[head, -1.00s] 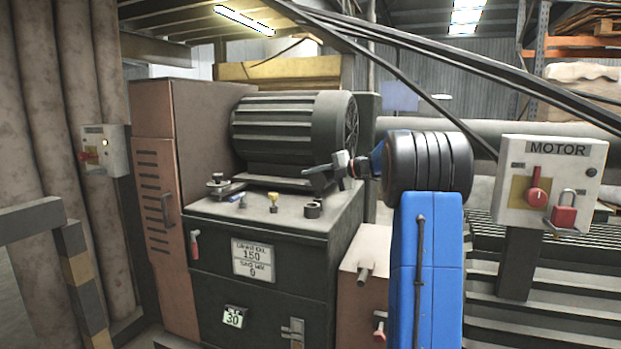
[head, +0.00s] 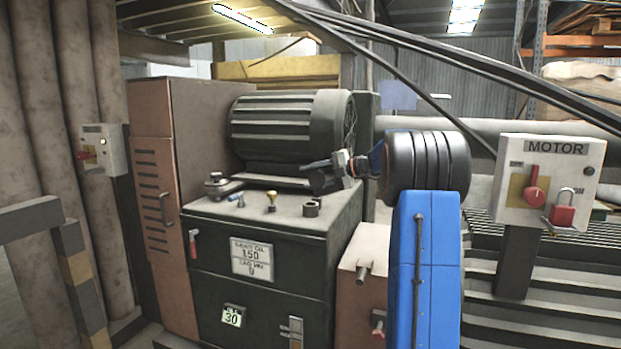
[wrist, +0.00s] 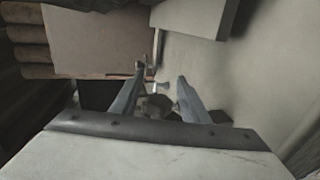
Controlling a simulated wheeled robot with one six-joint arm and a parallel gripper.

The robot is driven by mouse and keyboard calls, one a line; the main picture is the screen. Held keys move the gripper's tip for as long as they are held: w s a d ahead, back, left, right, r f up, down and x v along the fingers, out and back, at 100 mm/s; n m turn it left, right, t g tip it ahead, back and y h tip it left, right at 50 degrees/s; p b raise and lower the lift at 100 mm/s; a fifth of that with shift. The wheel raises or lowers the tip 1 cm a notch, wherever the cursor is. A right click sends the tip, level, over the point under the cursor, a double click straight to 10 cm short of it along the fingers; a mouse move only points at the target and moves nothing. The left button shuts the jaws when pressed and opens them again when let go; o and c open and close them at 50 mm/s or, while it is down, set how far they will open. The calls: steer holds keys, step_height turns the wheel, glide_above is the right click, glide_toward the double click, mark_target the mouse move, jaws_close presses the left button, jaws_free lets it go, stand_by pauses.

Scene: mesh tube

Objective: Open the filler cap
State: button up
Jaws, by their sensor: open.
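My gripper (head: 313,174) is open and empty above the right part of the dark machine's top, in front of the motor. Several small fittings stand on that top: a dark round capped fitting (head: 215,183) at the left, a small blue-tipped piece (head: 237,199), a brass-yellow fitting (head: 271,200) and a dark ring-shaped fitting (head: 311,207). I cannot tell for sure which is the filler cap. In the wrist view my open fingers (wrist: 160,75) frame a blurred grey round fitting (wrist: 155,105) and a small pale piece; the gripper touches nothing that I can make out.
The ribbed motor (head: 290,128) stands behind the fittings, and a brown cabinet (head: 150,170) closes off the left. A MOTOR switch box (head: 547,182) stands at the right. A red-handled lever (head: 193,244) is on the front face.

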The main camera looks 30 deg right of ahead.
steer(key=v, duration=1.7)
steer(key=shift+s+d, duration=0.1)
steer(key=c, duration=0.5)
steer(key=a+n+g, duration=0.1)
steer(key=a, duration=0.2)
steer(key=w+a+f+n+g, duration=0.1)
steer(key=a+n+g, duration=0.1)
steer(key=a, duration=0.1)
steer(key=w+a+n+g+h, duration=0.1)
steer(key=a+n, duration=0.1)
steer(key=shift+a+f, duration=0.3)
steer(key=shift+a, duration=0.1)
jaws_close()
steer(key=a+r+n+g+h, duration=0.3)
steer(key=a+n+g+h, duration=0.25)
steer(key=a+n, duration=0.35)
step_height(320, 180, up, 8)
steer(key=a+n+h, duration=0.2)
steer(key=n+h, duration=0.2)
steer(key=h, duration=0.2)
steer(key=w+d+f, duration=0.4)
steer(key=d+f, duration=0.2)
steer(key=f, duration=0.3)
steer(key=shift+d+f, duration=0.2)
steer(key=shift+f, duration=0.1)
